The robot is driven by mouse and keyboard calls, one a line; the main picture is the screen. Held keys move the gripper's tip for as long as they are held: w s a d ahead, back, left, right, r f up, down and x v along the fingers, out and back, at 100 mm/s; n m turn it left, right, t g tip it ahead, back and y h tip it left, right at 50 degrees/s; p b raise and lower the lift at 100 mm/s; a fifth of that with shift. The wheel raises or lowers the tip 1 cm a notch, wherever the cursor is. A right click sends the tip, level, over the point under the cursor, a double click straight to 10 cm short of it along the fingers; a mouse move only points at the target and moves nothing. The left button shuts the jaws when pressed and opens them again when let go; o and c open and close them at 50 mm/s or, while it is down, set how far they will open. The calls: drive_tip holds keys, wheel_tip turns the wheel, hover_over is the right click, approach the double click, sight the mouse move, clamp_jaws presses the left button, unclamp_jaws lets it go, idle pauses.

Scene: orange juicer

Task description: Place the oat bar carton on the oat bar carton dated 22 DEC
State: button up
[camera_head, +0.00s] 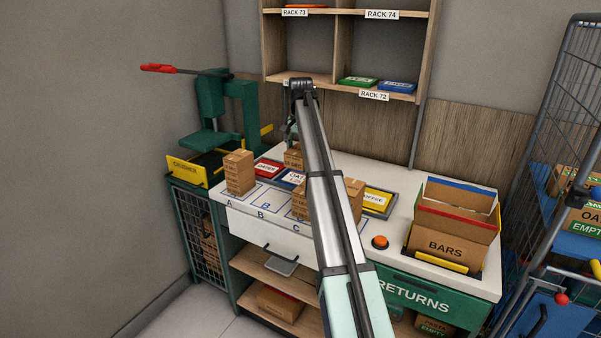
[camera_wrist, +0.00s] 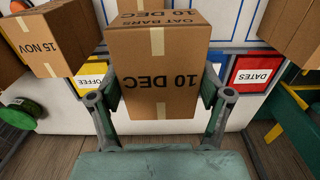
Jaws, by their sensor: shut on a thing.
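My gripper (camera_wrist: 161,98) is shut on a brown oat bar carton (camera_wrist: 155,72), with a finger on each side. Its faces read OAT BARS and 10 DEC, upside down in the wrist view. In the head view this carton (camera_head: 293,159) is partly hidden by my arm. A carton marked 15 NOV (camera_wrist: 50,42) is at the left of the wrist view. Another carton (camera_wrist: 293,30) is at its upper right, its date not visible. In the head view one carton (camera_head: 239,172) stands near A and others (camera_head: 355,192) near C, partly behind my arm. I cannot read 22 DEC anywhere.
A red DATES label (camera_wrist: 252,74) and a yellow COFFEE label (camera_wrist: 90,75) flank the held carton. The BARS box (camera_head: 447,245) and an orange button (camera_head: 380,242) are at the right of the counter. A green press (camera_head: 212,120) stands at the left; a shelf rack (camera_head: 345,85) is behind.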

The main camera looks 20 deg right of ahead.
drive_tip(key=shift+f+p, duration=0.9)
drive_tip(key=shift+f, duration=3.6)
drive_tip(key=o, duration=1.2)
drive_tip(key=shift+f, duration=0.15)
drive_tip(key=shift+o, duration=0.2)
wheel_tip(320, 180, up, 12)
drive_tip(key=b, duration=0.2)
drive_tip(key=shift+b, duration=0.4)
drive_tip(key=shift+r, duration=0.2)
